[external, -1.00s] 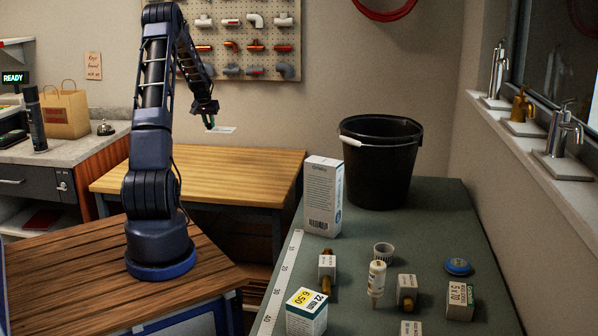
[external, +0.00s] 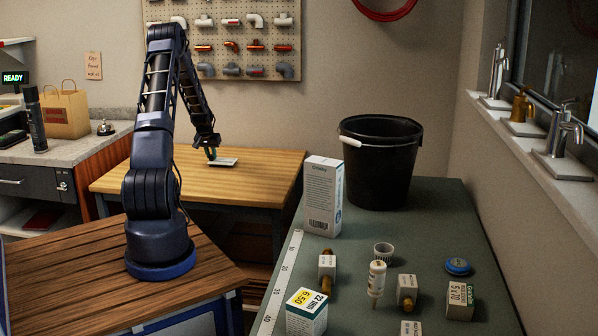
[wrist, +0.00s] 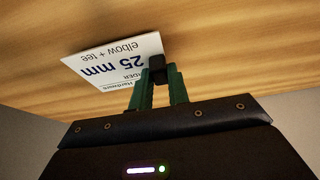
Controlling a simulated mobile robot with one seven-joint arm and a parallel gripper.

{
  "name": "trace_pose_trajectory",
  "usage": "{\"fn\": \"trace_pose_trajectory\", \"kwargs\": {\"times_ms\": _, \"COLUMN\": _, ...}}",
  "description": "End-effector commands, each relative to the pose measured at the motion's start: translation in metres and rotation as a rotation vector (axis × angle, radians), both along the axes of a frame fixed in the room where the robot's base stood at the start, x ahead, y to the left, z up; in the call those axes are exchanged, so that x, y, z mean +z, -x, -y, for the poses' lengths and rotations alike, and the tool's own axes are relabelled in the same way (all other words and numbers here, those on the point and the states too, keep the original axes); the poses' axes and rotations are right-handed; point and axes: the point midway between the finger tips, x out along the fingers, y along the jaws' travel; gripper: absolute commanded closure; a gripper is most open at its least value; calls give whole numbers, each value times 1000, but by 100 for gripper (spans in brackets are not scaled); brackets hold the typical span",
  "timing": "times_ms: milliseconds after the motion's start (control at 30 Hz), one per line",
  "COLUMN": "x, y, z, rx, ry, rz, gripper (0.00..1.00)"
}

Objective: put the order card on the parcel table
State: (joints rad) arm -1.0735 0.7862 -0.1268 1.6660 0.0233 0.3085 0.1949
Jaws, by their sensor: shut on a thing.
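The order card (external: 225,162) is a small white card. In the wrist view the card (wrist: 108,66) shows upside-down print reading "25 mm" and "elbow + tee". My gripper (external: 212,154) is shut on one edge of the card, and its green fingers (wrist: 157,78) cover that edge. The card is held just over the light wooden parcel table (external: 135,178), near its back right part. I cannot tell whether the card touches the wood. The table top (wrist: 225,45) fills the upper wrist view.
A green bench (external: 420,240) at the right holds a white box (external: 323,200), a black bucket (external: 385,165) and several small parts. A counter (external: 75,148) with a paper bag (external: 65,112) stands at the left. The parcel table top is otherwise clear.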

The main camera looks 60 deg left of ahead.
Motion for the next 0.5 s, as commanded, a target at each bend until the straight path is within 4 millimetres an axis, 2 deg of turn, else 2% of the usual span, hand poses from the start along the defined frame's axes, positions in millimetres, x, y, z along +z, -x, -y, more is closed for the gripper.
{"fn": "trace_pose_trajectory", "kwargs": {"times_ms": 100, "x": -13, "y": 0, "z": 0, "rx": 0, "ry": 1, "rz": -1, "gripper": 100}}
{"fn": "trace_pose_trajectory", "kwargs": {"times_ms": 467, "x": -16, "y": 0, "z": 0, "rx": 0, "ry": 1, "rz": -1, "gripper": 100}}
{"fn": "trace_pose_trajectory", "kwargs": {"times_ms": 500, "x": -17, "y": 0, "z": 0, "rx": 0, "ry": 0, "rz": 0, "gripper": 81}}
